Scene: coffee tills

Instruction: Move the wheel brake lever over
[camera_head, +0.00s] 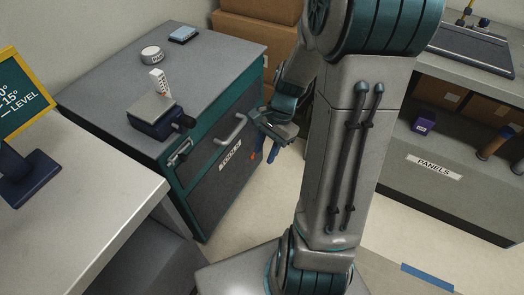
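A grey-topped cabinet (218,68) with teal edges stands at centre left. A small lever-like fitting with a pale bar (180,152) sits at the upper left of its front; I take it for the wheel brake lever, but cannot be sure. My gripper (263,156) hangs in front of the cabinet, to the right of its drawer handle (232,128) and well right of the lever.
On the cabinet top are a dark box device with a knob (158,116), a white tape roll (152,54) and a blue block (183,34). A pale counter (90,220) with a sign (22,95) is at lower left. A "PANELS" bench (430,188) stands right.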

